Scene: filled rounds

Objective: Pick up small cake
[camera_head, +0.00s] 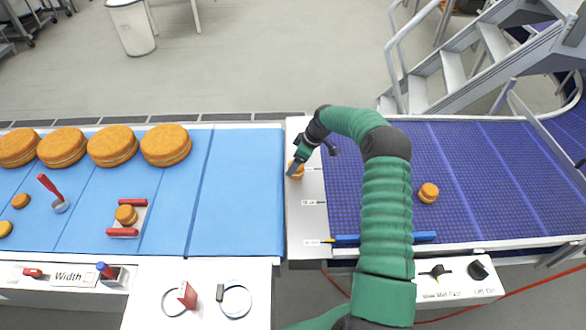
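A small round orange-brown cake (299,173) is on the pale plate between the blue belt and the purple belt. My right gripper (295,168) is at this cake, pointing down and left. A dark finger covers part of the cake, and whether the fingers are closed on it is too small to tell. Another small cake (428,192) sits alone on the purple belt, right of my green arm. A third small cake (126,214) sits between two red bars on the blue belt. More small cakes (20,200) lie at the far left. My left gripper is not in view.
Several large cakes (166,145) line the back of the blue belt (240,190). A red-handled tool (52,193) stands on it. A blue and yellow bar (385,238) lies along the purple belt's (470,180) front. Metal stairs (455,75) stand behind.

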